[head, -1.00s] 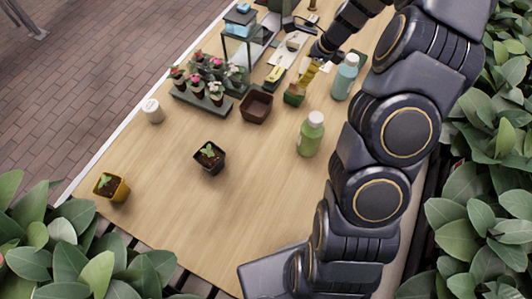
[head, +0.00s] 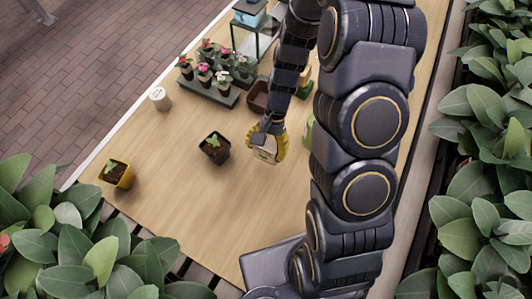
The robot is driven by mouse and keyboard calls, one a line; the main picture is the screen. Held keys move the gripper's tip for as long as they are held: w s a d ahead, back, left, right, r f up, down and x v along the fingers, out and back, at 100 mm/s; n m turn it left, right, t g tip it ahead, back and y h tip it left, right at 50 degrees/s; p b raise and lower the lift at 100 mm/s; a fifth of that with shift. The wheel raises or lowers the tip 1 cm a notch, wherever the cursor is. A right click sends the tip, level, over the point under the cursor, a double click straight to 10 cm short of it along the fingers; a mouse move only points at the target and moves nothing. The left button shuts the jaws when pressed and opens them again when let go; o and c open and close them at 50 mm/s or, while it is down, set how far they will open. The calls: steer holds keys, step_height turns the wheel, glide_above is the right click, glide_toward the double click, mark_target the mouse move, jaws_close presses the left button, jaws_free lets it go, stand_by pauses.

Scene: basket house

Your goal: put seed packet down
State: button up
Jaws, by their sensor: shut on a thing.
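My gripper (head: 265,142), with yellow fingers, is over the middle of the table, just right of a black seedling pot. It is shut on the seed packet (head: 265,156), a small pale, beige piece whose lower part shows below the fingers. The upper part of the packet is hidden by the fingers. I cannot tell whether its lower edge touches the wooden table (head: 195,205) or hangs just above it.
A black pot with a seedling (head: 214,148) stands close left of my gripper. A yellow pot (head: 117,174) stands far left, a white cup (head: 160,99) behind. A flower tray (head: 210,88) and brown empty pot (head: 259,97) are at the back. My arm partly hides a green bottle (head: 309,132). The front table is clear.

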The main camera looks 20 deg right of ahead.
mark_target(266, 155)
steer(key=shift+f, duration=1.75)
steer(key=shift+f, duration=0.15)
steer(key=o, duration=1.1)
steer(key=shift+c, duration=0.2)
steer(key=v, duration=1.1)
steer(key=s+a+r+n+t+h, duration=0.1)
steer(key=s+a+r+n+h, duration=0.1)
steer(key=s+r+n, duration=0.7)
steer(key=s+r+h, duration=0.1)
steer(key=s+r, duration=0.7)
steer(key=s, duration=0.2)
steer(key=shift+t, duration=0.3)
